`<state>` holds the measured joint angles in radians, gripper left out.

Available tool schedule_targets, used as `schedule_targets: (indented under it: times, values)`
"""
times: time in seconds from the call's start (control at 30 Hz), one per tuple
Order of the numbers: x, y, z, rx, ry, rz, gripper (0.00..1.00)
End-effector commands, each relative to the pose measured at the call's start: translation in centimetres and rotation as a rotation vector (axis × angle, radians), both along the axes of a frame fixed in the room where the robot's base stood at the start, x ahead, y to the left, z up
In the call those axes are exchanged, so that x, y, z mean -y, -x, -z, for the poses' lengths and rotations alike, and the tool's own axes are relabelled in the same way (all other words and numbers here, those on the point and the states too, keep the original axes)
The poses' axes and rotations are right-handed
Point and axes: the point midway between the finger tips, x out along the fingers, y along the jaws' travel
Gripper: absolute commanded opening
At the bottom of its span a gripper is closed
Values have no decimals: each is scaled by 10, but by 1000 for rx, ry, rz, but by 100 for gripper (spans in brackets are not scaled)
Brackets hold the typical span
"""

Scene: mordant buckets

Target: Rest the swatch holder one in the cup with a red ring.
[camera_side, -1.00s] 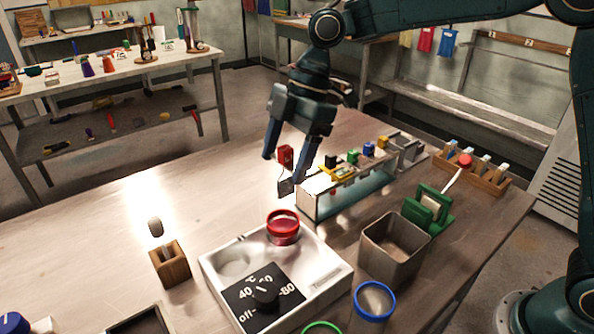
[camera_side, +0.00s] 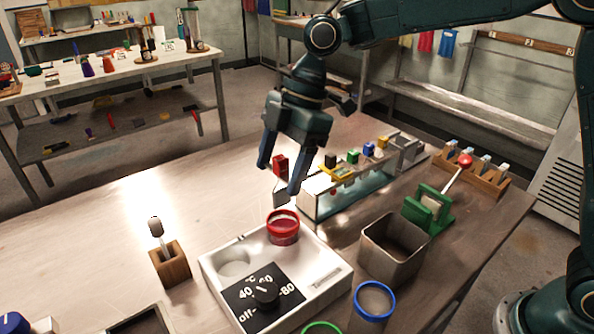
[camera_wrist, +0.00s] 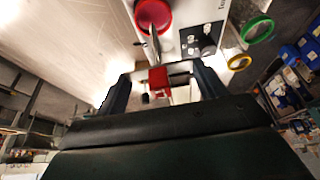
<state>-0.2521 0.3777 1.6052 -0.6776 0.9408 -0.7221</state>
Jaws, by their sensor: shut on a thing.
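My gripper (camera_side: 279,178) is shut on a red swatch holder (camera_side: 280,164), which sits between its fingers with a pale swatch (camera_side: 281,191) hanging below. The red holder also shows between the fingers in the wrist view (camera_wrist: 158,78). The cup with a red ring (camera_side: 283,229) stands in the back of the white heater unit (camera_side: 325,258), directly below the held holder in the side view. The swatch's lower end appears just above or at the ring; I cannot tell whether it is inside. The red-ringed cup is at the top of the wrist view (camera_wrist: 153,14).
A glass tank rack (camera_side: 345,190) with several coloured holders stands right of my gripper. A metal bin (camera_side: 392,247), a blue-ringed cup (camera_side: 374,301) and a green-ringed cup (camera_side: 322,327) are to the right and front. A wooden block (camera_side: 169,265) holds a stirrer at left.

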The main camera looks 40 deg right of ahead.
Motion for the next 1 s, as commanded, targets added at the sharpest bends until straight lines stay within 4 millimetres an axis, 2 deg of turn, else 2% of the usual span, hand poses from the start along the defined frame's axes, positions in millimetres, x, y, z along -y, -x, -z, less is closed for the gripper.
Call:
schedule_targets:
  times: [1.0]
  values:
    - [0,1,50,-1,1,-2,48]
